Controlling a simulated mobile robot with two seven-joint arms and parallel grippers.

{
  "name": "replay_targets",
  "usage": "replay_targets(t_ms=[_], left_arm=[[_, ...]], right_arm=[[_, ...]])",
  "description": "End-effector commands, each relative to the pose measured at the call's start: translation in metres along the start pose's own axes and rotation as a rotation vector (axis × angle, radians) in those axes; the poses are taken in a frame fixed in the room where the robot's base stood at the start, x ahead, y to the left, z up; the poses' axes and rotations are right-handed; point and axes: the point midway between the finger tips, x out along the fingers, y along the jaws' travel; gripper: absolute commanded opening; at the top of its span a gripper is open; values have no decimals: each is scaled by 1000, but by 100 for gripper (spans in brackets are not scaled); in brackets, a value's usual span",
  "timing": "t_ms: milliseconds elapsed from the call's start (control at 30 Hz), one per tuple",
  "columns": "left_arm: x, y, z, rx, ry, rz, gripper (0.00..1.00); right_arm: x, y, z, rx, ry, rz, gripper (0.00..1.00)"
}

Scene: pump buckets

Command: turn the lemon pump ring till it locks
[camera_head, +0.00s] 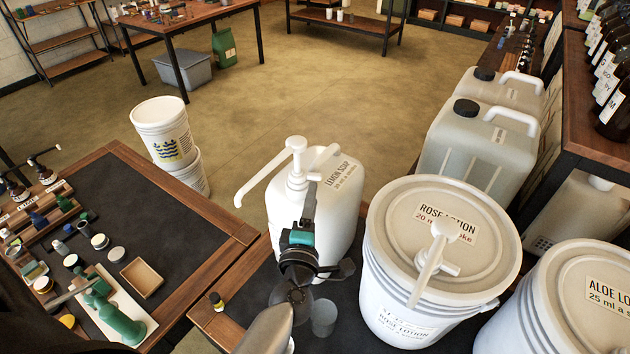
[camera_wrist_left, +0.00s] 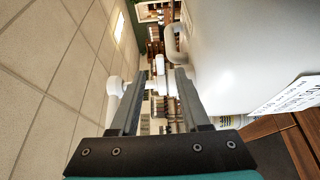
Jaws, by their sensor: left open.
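The lemon soap jug (camera_head: 338,208) is a white jug in the middle of the head view, with its label on top. Its white pump (camera_head: 296,150) stands upright, the spout pointing to the lower left. The pump ring (camera_head: 297,186) is at the pump's base, partly behind my gripper. My left gripper (camera_head: 312,180) is open, its fingers up beside the pump and ring. In the left wrist view, white pump parts (camera_wrist_left: 159,88) show between and beyond the two open fingers (camera_wrist_left: 157,80); I cannot tell whether they touch. The jug body (camera_wrist_left: 240,50) fills the right. My right gripper is not in view.
The rose lotion bucket (camera_head: 445,240) stands close on the right, its pump towards me. The aloe lotion bucket (camera_head: 570,300) is further right. Large canisters (camera_head: 470,150) stand behind. A clear cup (camera_head: 323,318) is in front of the jug. A cluttered table (camera_head: 170,245) is left.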

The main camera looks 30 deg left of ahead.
Motion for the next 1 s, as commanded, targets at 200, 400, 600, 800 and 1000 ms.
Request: replay_targets(t_ms=[200, 400, 600, 800, 1000], left_arm=[[32, 1, 0, 1, 0, 2, 46], [47, 0, 0, 0, -1, 0, 46], [50, 0, 0, 0, 0, 0, 46], [50, 0, 0, 0, 0, 0, 41], [50, 0, 0, 0, 0, 0, 18]], right_arm=[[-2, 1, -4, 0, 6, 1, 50], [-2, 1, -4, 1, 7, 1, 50], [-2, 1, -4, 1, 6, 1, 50], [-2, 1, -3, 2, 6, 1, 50], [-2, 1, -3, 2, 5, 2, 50]])
